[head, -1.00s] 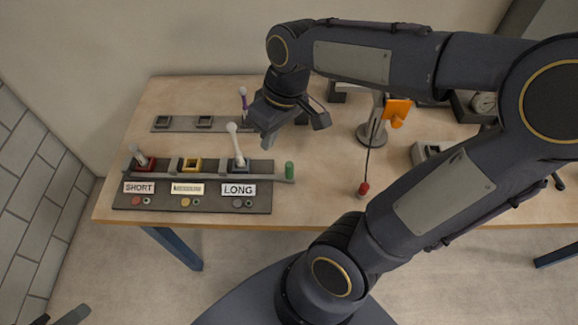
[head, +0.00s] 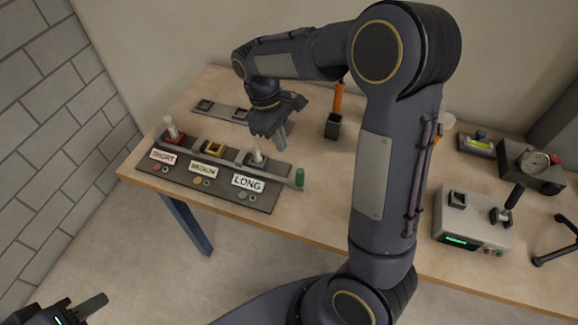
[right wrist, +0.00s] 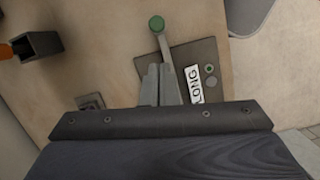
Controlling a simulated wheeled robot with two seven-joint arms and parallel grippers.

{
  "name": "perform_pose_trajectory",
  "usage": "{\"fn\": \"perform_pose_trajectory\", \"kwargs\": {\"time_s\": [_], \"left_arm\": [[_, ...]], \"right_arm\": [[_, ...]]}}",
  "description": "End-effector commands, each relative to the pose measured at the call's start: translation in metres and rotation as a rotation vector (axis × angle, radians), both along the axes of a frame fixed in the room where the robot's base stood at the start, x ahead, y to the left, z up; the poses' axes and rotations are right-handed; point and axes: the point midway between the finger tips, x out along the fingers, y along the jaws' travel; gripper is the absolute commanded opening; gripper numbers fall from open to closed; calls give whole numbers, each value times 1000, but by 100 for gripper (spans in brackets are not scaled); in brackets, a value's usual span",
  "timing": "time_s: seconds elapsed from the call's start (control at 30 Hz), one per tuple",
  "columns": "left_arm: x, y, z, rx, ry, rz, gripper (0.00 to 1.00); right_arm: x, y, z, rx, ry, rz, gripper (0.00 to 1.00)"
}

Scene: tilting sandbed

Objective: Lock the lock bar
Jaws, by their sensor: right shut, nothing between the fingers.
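The lock bar (head: 278,174) is a thin grey bar along the dark labelled panel (head: 262,204). Its green knob (head: 299,178) sticks out past the panel's right end. The bar and green knob (right wrist: 156,24) also show in the right wrist view. My right gripper (head: 282,143) is shut and empty, its fingertips above the panel's LONG end. In the right wrist view its fingers (right wrist: 160,72) lie alongside the bar, and contact cannot be told. My left gripper (head: 88,308) is at the bottom left, away from the table.
A grey rack (head: 222,111) lies behind the panel. A dark holder with an orange handle (head: 333,126) stands to the right. A grey device (head: 470,222) sits further right. The table front is clear.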

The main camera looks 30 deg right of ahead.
Motion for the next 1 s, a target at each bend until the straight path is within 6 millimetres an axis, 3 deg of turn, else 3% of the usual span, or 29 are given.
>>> {"fn": "perform_pose_trajectory", "kwargs": {"time_s": [0.17,0.6,1.0], "left_arm": [[0,0,0,0,0,0,36],[0,0,2,0,0,0,36],[0,0,3,0,0,0,36]], "right_arm": [[-3,-2,-14,-1,3,-1,0],[-20,-10,-85,1,4,-2,0],[-21,-12,-97,1,-1,-1,0]]}}
